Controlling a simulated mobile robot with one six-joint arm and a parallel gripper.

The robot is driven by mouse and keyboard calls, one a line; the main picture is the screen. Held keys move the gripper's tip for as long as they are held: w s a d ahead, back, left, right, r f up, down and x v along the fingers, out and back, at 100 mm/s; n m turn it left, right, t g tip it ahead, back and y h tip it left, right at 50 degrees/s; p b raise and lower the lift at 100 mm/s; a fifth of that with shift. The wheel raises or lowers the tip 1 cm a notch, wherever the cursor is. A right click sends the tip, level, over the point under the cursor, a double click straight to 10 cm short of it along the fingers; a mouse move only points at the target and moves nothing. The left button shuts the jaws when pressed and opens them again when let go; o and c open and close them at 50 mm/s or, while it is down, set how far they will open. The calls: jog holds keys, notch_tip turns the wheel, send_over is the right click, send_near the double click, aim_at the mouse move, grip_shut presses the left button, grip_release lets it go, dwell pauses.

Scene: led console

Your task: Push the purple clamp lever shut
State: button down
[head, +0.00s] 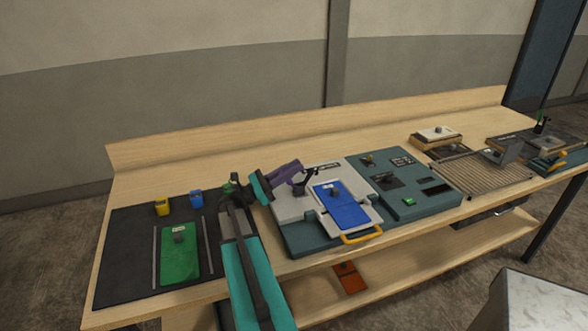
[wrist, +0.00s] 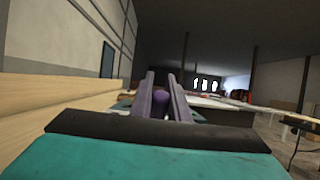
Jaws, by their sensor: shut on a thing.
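The purple clamp lever (wrist: 161,98) shows its rounded purple end between my two finger plates in the wrist view. My gripper (wrist: 161,78) is shut on it. In the head view my gripper (head: 296,171) reaches from the left over the back left part of the fixture, beside a dark clamp part (head: 309,179). There the fingers hide most of the lever, and I cannot tell its exact angle. The fixture (head: 292,207) has a teal base and a light grey top.
A teal console (head: 408,208) stands right of the fixture. Left lies a dark mat (head: 124,245) with a green plate (head: 178,262), a yellow block (head: 162,208) and a blue block (head: 196,199). A slatted rack (head: 482,176) is farther right. The wooden bench back (head: 300,115) rises behind.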

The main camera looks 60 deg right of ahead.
jog(key=c, duration=1.7)
grip_release()
jog(key=shift+a, duration=0.15)
jog(key=shift+f, duration=0.1)
jog(key=shift+w+a+f+b, duration=0.25)
jog(key=shift+b, duration=0.2)
jog(key=w+a+b, duration=0.1)
jog(key=w+a, duration=0.1)
jog(key=a, duration=0.1)
jog(key=w+a+b, duration=0.1)
jog(key=w+a, duration=0.2)
jog(key=w+a+b, duration=0.1)
jog(key=w+a, duration=0.2)
jog(key=shift+a+r+b, duration=0.1)
jog(key=shift+b, duration=0.2)
jog(key=shift+s, duration=0.1)
